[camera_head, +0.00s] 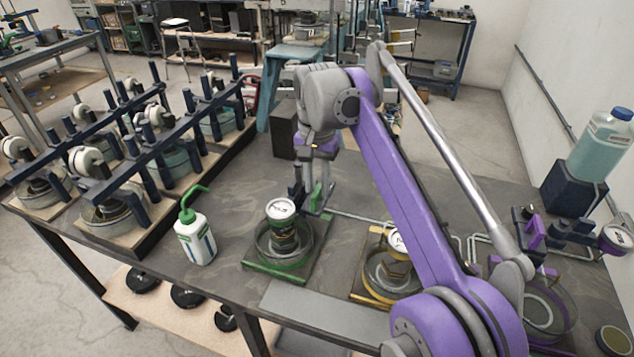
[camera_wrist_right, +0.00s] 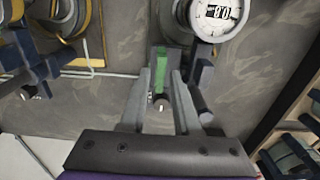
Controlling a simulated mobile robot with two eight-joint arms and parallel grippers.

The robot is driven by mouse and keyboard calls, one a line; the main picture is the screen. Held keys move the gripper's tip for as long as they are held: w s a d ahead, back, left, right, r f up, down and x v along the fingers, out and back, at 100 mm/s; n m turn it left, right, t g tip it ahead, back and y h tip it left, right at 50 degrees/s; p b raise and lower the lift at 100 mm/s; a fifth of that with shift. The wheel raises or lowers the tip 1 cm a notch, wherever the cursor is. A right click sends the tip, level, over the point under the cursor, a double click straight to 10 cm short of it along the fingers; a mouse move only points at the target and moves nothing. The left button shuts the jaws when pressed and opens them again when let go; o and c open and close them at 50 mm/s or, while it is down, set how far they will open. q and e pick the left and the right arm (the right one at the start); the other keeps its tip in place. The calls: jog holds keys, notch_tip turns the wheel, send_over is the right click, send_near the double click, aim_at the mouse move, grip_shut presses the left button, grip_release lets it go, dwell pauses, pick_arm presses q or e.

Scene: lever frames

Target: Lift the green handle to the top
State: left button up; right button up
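The green handle (camera_head: 317,195) is a small upright lever at the back right of a green-based gauge unit (camera_head: 282,245) with a white dial. In the right wrist view the handle (camera_wrist_right: 161,82) shows between the two fingers, on a dark bracket. My right gripper (camera_head: 316,205) reaches down from above, with its fingers on either side of the handle. In the wrist view the fingers (camera_wrist_right: 162,100) stand apart, with narrow gaps seeming to show beside the handle. Firm contact cannot be made out. My left gripper is not in view.
A white bottle with a green spout (camera_head: 195,238) stands left of the green unit. A yellow-based gauge unit (camera_head: 385,280) and a purple one (camera_head: 545,305) stand to the right. Pipes (camera_head: 365,218) run behind. A rack of gauge units (camera_head: 125,165) fills the left side.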

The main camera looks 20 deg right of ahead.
grip_shut()
dwell(1.1)
